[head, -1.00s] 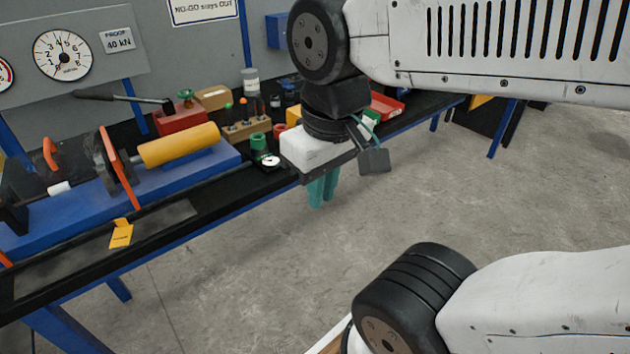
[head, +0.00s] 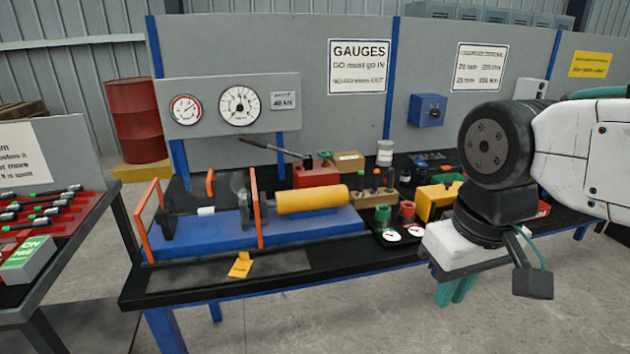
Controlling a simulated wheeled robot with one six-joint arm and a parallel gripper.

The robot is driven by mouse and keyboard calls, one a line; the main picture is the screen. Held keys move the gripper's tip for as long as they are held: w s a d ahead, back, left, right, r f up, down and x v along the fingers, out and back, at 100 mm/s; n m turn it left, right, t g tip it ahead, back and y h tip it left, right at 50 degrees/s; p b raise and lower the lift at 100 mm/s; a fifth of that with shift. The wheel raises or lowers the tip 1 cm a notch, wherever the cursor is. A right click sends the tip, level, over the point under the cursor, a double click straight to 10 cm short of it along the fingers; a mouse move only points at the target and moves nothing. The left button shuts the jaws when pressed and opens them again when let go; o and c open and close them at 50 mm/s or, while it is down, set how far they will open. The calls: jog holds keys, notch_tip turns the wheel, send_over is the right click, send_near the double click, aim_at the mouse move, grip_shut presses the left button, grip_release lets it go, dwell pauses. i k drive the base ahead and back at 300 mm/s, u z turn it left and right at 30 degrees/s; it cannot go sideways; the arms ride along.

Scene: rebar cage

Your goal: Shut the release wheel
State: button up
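The release wheel (head: 325,154) is a small green handwheel on top of the red hand pump (head: 318,173), at the back of the bench. It is too small to tell how far it is turned. The pump's dark lever (head: 272,146) rises to the left with a black grip. My gripper (head: 455,292) has teal fingers pointing down, right of the wheel and in front of the bench edge, apart from the wheel. The fingers are partly hidden under the white gripper body, and the gap between them is unclear. Nothing shows held below them.
The blue test bed (head: 300,229) with a yellow cylinder (head: 313,198) and orange guard frames lies in front of the pump. Green and red ring gauges (head: 383,216), a tool block and a yellow box (head: 437,200) stand right of it. A tool rack (head: 40,220) is left.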

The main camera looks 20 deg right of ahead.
aim_at(326, 155)
jog(key=z, duration=0.25)
jog(key=i, duration=1.25)
jog(key=u, duration=0.2)
